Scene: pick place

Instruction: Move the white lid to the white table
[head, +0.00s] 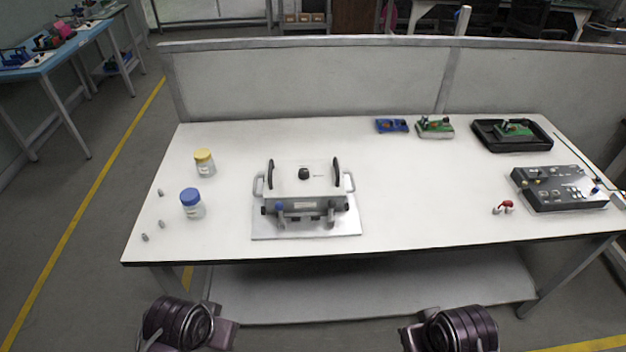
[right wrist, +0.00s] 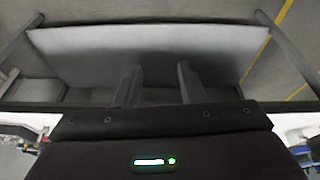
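The white lid (head: 318,179), with a black knob in its middle, sits on top of the grey device (head: 305,205) near the table's front, left of centre. The device has side handles and stands on a pale base plate. The white table (head: 420,190) spreads out around it. In the right wrist view, my right gripper (right wrist: 158,80) has its two fingers apart with nothing between them. It points toward the lower shelf area, away from the lid. In the head view only arm parts show at the bottom edge; my left gripper's fingers are out of view.
A yellow-capped jar (head: 204,163) and a blue-capped jar (head: 191,204) stand left of the device, near several small grey pieces. Circuit boards, a black tray (head: 483,135) and a dark control panel (head: 560,188) lie on the right. The table between is clear.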

